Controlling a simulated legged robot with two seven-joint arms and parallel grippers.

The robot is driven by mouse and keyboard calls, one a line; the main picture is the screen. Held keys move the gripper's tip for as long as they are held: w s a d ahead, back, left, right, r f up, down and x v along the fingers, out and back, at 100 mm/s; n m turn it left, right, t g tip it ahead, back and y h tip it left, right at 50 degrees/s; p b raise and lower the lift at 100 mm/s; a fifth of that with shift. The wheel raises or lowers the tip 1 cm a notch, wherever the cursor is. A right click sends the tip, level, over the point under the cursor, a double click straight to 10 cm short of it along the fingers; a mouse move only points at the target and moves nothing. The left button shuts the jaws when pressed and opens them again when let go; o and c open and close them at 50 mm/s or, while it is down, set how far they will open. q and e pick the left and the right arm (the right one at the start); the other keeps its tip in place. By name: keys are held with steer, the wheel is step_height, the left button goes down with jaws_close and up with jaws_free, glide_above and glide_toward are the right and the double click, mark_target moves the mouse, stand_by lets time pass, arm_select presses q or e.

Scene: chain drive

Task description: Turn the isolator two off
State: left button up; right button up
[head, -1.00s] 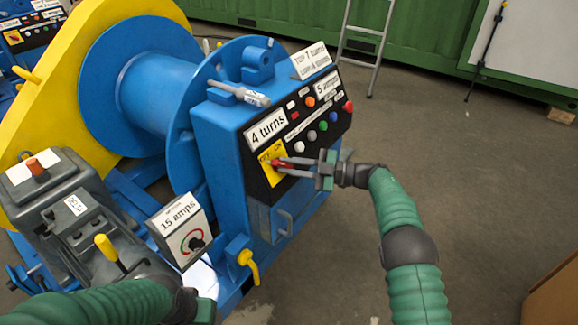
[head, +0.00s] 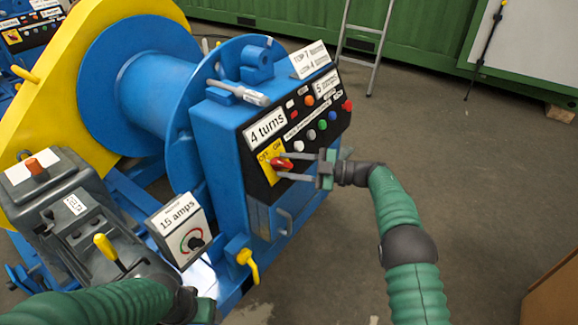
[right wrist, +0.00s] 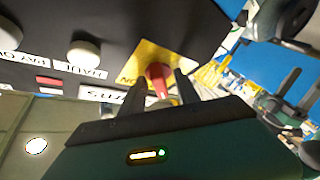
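The isolator (head: 282,163) is a red rotary knob on a yellow plate marked OFF and ON, on the black panel of the near blue winch. No number on it is readable. My right gripper (head: 280,166) has its fingers on either side of the knob, with space between them. In the right wrist view the red knob (right wrist: 158,76) stands between the two dark fingers (right wrist: 160,88), with gaps beside it. The exact knob setting is hard to read. My left gripper (head: 203,306) is low in the head view beside the winch base, its fingers unclear.
Coloured buttons (head: 310,134) sit above the isolator. A "15 amps" box (head: 181,229) and a yellow-handled lever (head: 107,249) stand at lower left. A second panel with a yellow plate (head: 13,37) is at far upper left.

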steer(key=s+d+p, duration=0.3)
steer(key=d+p, duration=0.1)
steer(key=d, duration=1.2)
steer(key=shift+s+d+p, duration=0.15)
steer(key=shift+d+p, duration=0.15)
steer(key=shift+p, duration=0.05)
